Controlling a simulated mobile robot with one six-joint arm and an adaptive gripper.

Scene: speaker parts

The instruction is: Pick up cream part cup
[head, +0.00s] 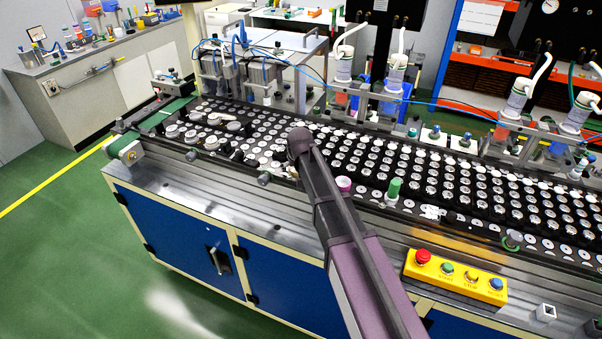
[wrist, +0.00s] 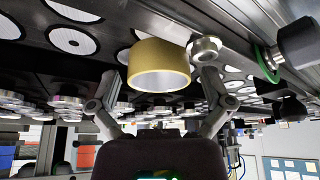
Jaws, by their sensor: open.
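In the wrist view, the cream part cup (wrist: 161,57) is a short yellow-cream ring with a pale inside. It stands among the black-and-white round parts on the dark line. My gripper (wrist: 157,78) is open, with one finger on the left and one on the right of the cup. The cup is between or just beyond the fingertips; I cannot tell whether they touch it. In the head view, my arm covers the gripper, and I cannot make out the cup.
A silver round part (wrist: 205,47) is close to the right fingertip. A green part (head: 394,190) and a pink-rimmed cup (head: 343,184) stand right of my arm. Rows of round parts fill the line. A yellow button box (head: 455,277) sits on the front edge.

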